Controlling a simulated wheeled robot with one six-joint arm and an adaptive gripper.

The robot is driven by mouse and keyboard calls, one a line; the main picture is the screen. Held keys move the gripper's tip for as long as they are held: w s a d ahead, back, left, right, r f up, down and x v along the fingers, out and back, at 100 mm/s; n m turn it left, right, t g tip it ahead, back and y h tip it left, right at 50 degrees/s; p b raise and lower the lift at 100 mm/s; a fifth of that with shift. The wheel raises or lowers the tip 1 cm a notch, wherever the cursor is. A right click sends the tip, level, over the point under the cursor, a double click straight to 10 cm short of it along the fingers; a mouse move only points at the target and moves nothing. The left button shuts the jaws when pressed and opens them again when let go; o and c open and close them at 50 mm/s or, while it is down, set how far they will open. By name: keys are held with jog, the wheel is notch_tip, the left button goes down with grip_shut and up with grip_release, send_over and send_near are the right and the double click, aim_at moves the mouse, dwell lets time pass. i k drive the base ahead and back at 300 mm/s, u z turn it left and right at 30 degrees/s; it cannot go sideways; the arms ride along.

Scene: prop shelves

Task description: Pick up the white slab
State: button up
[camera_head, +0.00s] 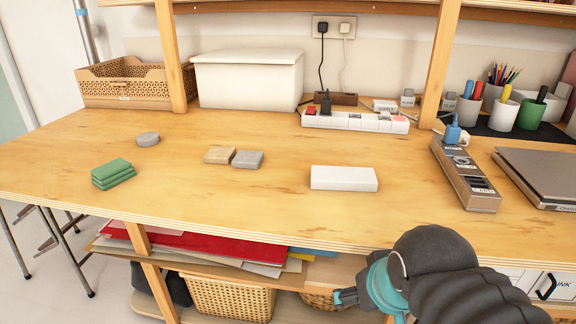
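The white slab (344,178) lies flat on the wooden table, right of the middle and near the front edge. It is a plain rectangular block with nothing on top of it. My gripper (345,297) shows at the lower right, below and in front of the table's front edge, apart from the slab. Its tip points left, and its fingers are seen too small and side-on to tell whether they are open or shut. My dark arm hides part of the shelf front below the table.
A grey block (247,159), a tan block (219,154), a grey round piece (148,139) and stacked green slabs (113,172) lie left. A power strip (354,122) is behind the slab. A brown device (465,175) stands right. Table around the slab is clear; shelf posts rise behind.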

aim_at(328, 178)
jog(key=z, duration=2.6)
jog(key=k, duration=1.3)
jog(key=u, duration=2.05)
